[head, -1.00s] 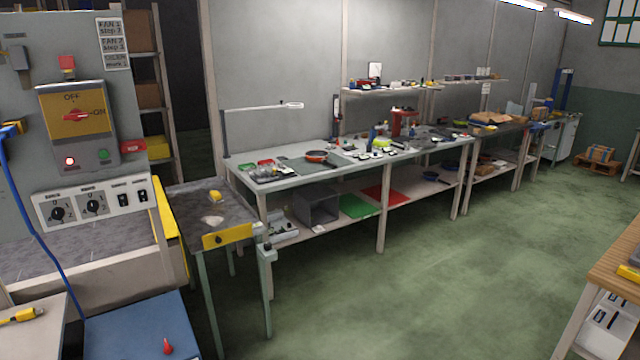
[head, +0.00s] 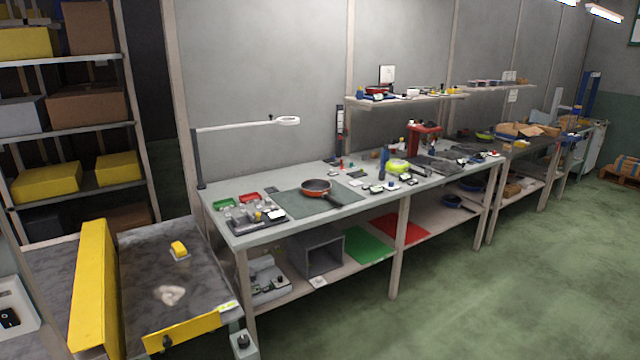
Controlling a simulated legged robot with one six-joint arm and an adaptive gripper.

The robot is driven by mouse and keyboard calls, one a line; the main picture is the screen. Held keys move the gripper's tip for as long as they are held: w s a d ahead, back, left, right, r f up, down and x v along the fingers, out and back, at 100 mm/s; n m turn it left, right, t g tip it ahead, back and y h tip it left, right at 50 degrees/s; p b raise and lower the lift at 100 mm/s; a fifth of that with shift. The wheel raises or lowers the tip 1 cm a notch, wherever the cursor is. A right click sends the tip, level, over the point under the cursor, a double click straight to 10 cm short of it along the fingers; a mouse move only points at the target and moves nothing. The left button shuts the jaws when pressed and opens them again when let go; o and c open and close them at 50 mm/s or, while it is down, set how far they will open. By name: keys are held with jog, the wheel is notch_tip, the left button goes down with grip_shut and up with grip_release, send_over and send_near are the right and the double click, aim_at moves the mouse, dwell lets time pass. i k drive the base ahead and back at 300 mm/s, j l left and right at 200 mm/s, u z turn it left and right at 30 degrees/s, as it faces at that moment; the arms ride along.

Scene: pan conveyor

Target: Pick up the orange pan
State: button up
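The orange pan (head: 316,187) sits upright on a dark green mat (head: 292,204) on the long grey workbench (head: 230,240). Its inside looks dark and its rim and side are orange. Its dark handle (head: 333,199) points toward the front right of the bench. My gripper is not in the head view, so its state is hidden.
A black tray of small parts (head: 262,221) and red and green bins (head: 225,204) lie left of the pan. A lamp arm (head: 240,125) spans above the bench. A yellow-edged conveyor (head: 190,322) stands at front left. Green floor (head: 450,300) is open at right.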

aim_at(313, 187)
jog(key=i, duration=1.7)
jog(key=i+l+u, duration=0.15)
jog(key=i, duration=0.65)
jog(key=i+l+u, duration=0.15)
jog(key=i, duration=0.6)
jog(key=i+u, duration=0.2)
jog(key=k, duration=0.05)
